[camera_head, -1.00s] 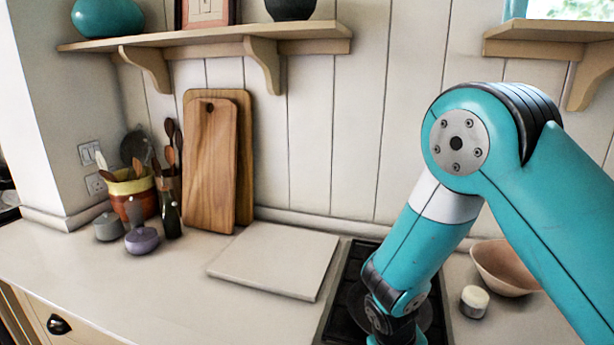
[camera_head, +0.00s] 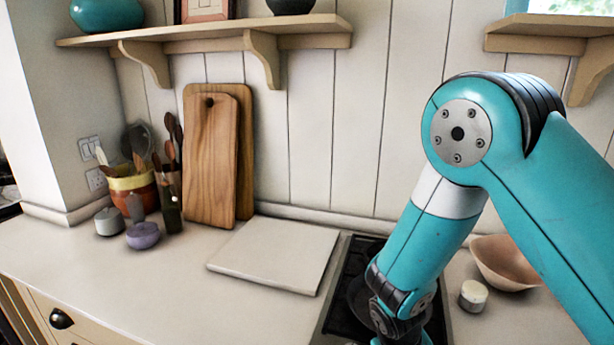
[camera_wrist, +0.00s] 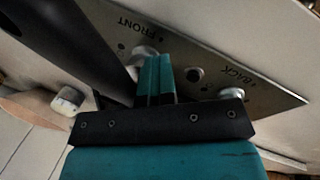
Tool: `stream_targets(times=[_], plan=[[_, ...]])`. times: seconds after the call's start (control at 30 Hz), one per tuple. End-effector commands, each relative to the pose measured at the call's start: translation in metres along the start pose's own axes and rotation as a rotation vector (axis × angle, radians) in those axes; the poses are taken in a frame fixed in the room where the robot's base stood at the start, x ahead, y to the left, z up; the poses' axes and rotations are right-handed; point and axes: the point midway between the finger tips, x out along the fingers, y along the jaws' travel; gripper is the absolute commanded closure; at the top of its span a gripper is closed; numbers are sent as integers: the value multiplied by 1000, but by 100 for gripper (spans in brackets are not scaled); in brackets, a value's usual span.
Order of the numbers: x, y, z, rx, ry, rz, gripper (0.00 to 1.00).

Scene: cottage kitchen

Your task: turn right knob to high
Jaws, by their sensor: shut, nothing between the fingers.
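The cooktop's metal control panel (camera_wrist: 215,72) shows in the wrist view, with the upside-down labels FRONT and BACK. I cannot tell which is the right knob, and no HIGH mark is readable. My gripper (camera_wrist: 155,62) is shut and empty, its teal fingertips close to the FRONT knob and partly covering it; contact is unclear. In the head view the gripper is out of sight below my arm, over the dark cooktop (camera_head: 345,310).
A white board (camera_head: 275,255) lies left of the cooktop. A small white-topped jar (camera_head: 473,295) and a pinkish bowl (camera_head: 505,262) stand to its right. Two cutting boards (camera_head: 208,160) lean on the wall. The counter at left front (camera_head: 150,290) is clear.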

Motion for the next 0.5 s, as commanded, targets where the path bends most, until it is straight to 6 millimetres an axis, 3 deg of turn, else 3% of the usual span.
stream_targets(times=[0.5], plan=[[-9, -4, 3, 1, 0, 3, 100]])
